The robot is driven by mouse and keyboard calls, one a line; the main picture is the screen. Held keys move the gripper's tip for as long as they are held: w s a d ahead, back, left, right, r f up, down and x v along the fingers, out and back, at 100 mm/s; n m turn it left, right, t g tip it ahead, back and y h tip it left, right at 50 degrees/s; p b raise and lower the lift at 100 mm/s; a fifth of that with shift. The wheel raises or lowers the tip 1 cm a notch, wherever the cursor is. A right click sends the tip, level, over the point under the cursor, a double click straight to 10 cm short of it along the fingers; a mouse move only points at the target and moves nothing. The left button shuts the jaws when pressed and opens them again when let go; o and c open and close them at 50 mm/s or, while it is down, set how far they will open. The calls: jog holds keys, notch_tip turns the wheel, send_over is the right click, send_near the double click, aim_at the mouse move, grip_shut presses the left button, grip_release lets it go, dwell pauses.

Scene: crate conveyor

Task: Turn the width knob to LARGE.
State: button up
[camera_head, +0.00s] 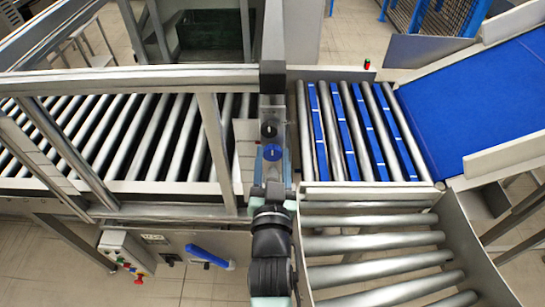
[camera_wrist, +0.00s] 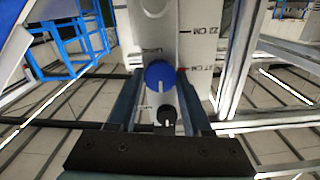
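A round blue knob (camera_head: 273,153) and a smaller black knob (camera_head: 268,131) sit on a narrow panel on the post between the two conveyors. The blue knob is large in the wrist view (camera_wrist: 160,74), with a white mark on its lower part. The black knob (camera_wrist: 167,116) also has a white mark. Small print, including "27 CM", stands beside them; most is too small to read. I cannot tell from the print which is the width knob. My gripper (camera_wrist: 158,82) is open, with one finger on each side of the blue knob; contact is not clear.
A metal-framed roller conveyor (camera_head: 110,140) lies left of the panel. Rollers with blue strips (camera_head: 350,130) and a blue belt (camera_head: 480,95) lie right. A metal frame (camera_wrist: 240,60) rises close to the right finger. A blue handle (camera_head: 208,257) and a button box (camera_head: 122,250) are lower left.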

grip_shut()
jog(key=shift+m+b, duration=0.4)
jog(key=shift+b, duration=0.05)
jog(key=m+b, duration=0.2)
jog(key=m, duration=0.2)
jog(key=shift+d+f+b, duration=0.1)
jog(key=shift+f+b, duration=0.05)
jog(key=shift+b, duration=0.2)
jog(key=m+b, duration=0.2)
jog(key=m, duration=1)
jog(key=shift+m, duration=0.3)
jog(key=m, duration=0.3)
jog(key=shift+m+p, duration=0.4)
jog(key=shift+m, duration=1.3)
